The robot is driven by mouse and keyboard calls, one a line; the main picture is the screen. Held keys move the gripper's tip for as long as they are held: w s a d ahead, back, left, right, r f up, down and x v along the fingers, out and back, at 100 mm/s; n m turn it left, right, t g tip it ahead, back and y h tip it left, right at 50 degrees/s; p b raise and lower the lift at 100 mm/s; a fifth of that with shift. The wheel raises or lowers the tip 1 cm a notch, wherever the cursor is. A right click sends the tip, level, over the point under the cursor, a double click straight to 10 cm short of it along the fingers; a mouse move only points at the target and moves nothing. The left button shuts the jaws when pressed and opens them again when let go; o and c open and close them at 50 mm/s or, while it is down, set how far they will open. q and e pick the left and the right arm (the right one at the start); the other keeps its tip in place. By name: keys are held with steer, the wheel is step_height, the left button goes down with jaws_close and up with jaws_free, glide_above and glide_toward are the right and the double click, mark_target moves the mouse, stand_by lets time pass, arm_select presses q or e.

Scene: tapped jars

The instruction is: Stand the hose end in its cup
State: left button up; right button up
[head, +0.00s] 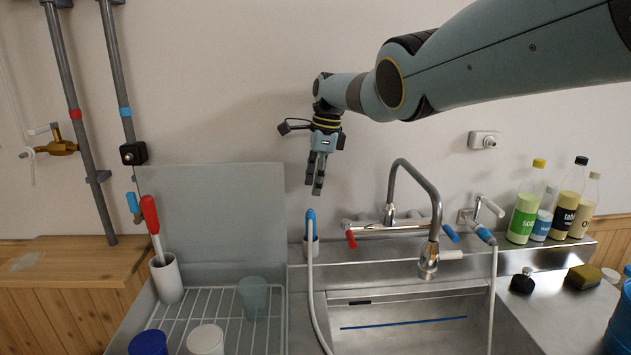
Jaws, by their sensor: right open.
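The blue hose end (310,218) points up at the sink's back ledge. It appears to stand upright in a small pale cup (315,248); the cup hides its lower part. A white hose (312,290) runs down in front of the cup into the sink. My right gripper (318,191) hangs open and empty, pointing down, a little above the hose end and apart from it. My left gripper is out of view.
A chrome tap (433,215) with red and blue handles stands right of the cup. A side tap (483,225) carries a white hose. Left is a drying rack (225,305) with cups and a red-handled brush (152,220). Bottles (525,215) stand right.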

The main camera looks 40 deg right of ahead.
steer(key=shift+s+d+r+p, duration=0.1)
steer(key=shift+s+r+p, duration=0.05)
steer(key=shift+r+p, duration=0.8)
step_height(320, 180, up, 12)
steer(key=s+d, duration=0.1)
steer(key=shift+d, duration=0.25)
steer(key=shift+s+f, duration=0.1)
steer(key=shift+f, duration=0.1)
